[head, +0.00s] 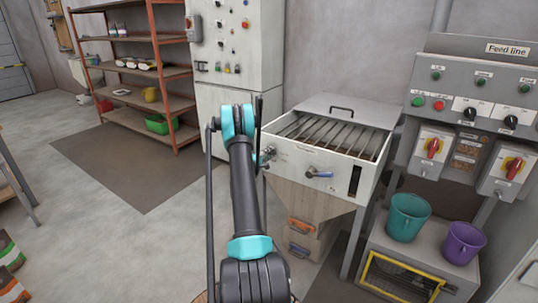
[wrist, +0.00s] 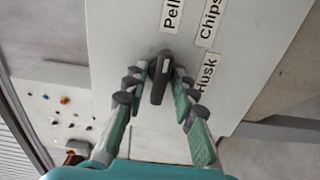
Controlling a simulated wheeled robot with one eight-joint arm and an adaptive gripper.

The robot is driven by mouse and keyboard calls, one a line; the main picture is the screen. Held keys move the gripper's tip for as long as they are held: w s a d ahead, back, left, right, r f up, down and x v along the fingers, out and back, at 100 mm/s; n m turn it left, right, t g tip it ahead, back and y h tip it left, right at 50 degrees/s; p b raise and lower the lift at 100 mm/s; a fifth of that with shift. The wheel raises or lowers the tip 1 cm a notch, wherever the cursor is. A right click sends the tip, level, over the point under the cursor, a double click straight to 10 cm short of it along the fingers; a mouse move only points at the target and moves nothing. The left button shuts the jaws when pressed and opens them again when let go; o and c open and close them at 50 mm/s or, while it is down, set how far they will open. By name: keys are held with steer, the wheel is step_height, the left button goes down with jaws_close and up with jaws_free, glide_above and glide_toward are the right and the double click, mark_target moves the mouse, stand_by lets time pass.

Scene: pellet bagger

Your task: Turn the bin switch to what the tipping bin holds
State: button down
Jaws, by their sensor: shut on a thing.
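In the wrist view, a dark bin switch knob (wrist: 158,88) sits on a pale panel with labels reading "Pell…" (wrist: 172,15), "Chips" (wrist: 209,22) and "Husk" (wrist: 205,74). The knob's white mark points up the picture, toward the "Pell…" label. My gripper (wrist: 160,76) has a finger on each side of the knob and is shut on it. In the head view, my arm reaches up to the left side of a pale bin with a slatted top (head: 300,152), and my fingers cannot be made out clearly. What the bin holds cannot be told.
A blue-handled lever (head: 319,175) is on the bin's front. To the right are the Feed line panel (head: 455,72), a teal bucket (head: 407,216) and a purple bucket (head: 463,242). A tall control cabinet (head: 238,65) and shelves (head: 128,69) stand behind. The floor at left is open.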

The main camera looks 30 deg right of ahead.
steer(key=shift+a+n, duration=0.1)
steer(key=shift+n, duration=0.3)
steer(key=c, duration=1.6)
jaws_free()
steer(key=shift+o, duration=0.2)
steer(key=v, duration=0.7)
steer(key=shift+a, duration=0.2)
